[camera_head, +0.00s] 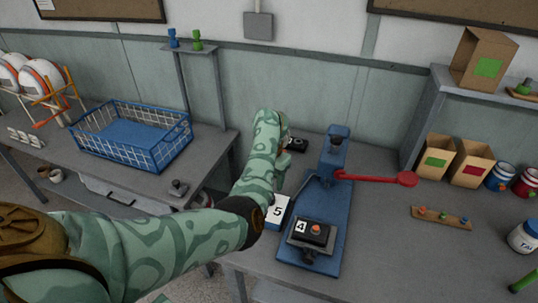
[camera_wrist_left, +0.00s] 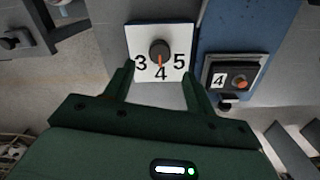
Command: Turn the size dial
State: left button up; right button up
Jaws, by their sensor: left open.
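The size dial is a dark round knob (camera_wrist_left: 160,49) with an orange pointer, on a white plate (camera_wrist_left: 143,38) marked 3, 4 and 5. The pointer points down at the 4. In the head view only the plate's edge with the 5 (camera_head: 278,211) shows; my left arm hides the knob. In the left wrist view my left gripper (camera_wrist_left: 158,70) is open, its fingers apart below the knob, to either side of the plate's lower part. It appears empty. My right gripper is not in view.
The blue press (camera_head: 335,205) stands right of the dial, with a red lever (camera_head: 385,178) and a dark block labelled 4 (camera_head: 313,232) on its base. A blue basket (camera_head: 130,135) is on the left table. Boxes (camera_head: 436,161) and jars (camera_head: 500,177) stand at right.

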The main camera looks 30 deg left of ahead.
pick_arm(q)
notch_tip(320, 180, up, 9)
jog(key=p, duration=0.2)
jog(key=shift+p, duration=0.35)
jog(key=shift+f, duration=0.15)
